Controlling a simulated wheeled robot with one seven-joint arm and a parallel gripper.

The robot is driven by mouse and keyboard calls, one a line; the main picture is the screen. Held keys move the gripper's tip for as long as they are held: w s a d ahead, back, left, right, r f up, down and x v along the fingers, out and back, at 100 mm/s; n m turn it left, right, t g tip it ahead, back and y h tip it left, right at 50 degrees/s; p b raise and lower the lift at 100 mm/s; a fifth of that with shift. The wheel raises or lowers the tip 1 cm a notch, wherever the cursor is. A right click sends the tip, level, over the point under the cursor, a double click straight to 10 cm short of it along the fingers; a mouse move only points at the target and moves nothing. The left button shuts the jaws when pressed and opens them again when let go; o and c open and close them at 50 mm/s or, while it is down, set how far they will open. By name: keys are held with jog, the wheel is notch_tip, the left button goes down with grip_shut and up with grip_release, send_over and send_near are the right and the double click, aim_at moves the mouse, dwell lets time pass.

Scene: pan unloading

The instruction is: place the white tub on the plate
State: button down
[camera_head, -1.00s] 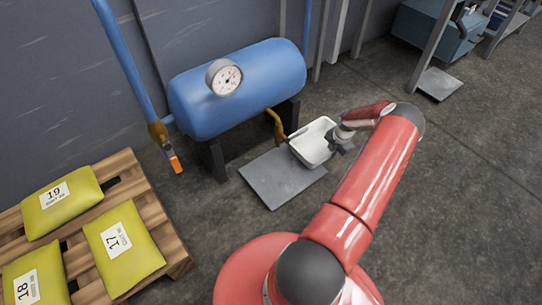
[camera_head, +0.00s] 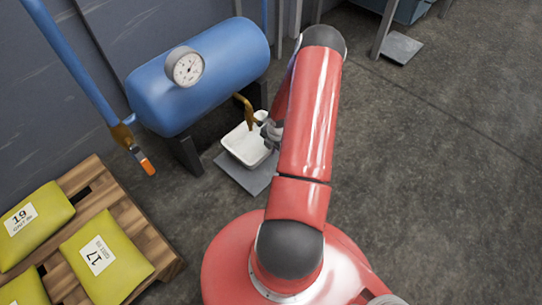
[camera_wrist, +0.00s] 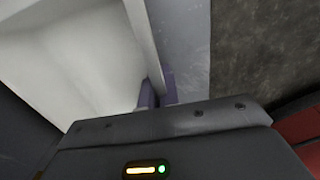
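The white tub (camera_head: 245,152) is an open rectangular container, over the grey plate (camera_head: 252,182) on the floor beside the blue tank. The plate shows along the tub's front and right sides. I cannot tell whether the tub touches it. My gripper (camera_head: 268,134) is at the tub's right side, partly hidden by my arm. In the wrist view, the tub (camera_wrist: 70,60) fills the left, and my gripper's purple fingers (camera_wrist: 157,91) are on either side of its wall, close against it. The plate (camera_wrist: 184,50) shows just to the right.
The blue tank (camera_head: 200,80) with a gauge stands behind the tub, and its brown spout (camera_head: 245,110) hangs close over the tub's back. A pallet (camera_head: 135,225) with yellow bags is at the lower left. The floor (camera_head: 430,170) to the right is clear.

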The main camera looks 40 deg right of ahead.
aim_at(270, 159)
jog(key=shift+a, duration=0.55)
jog(key=shift+f+b, duration=0.6)
jog(key=shift+f, duration=1.15)
jog(key=shift+f, duration=0.15)
jog(key=c, duration=1.6)
grip_release()
jog(key=shift+c, duration=0.2)
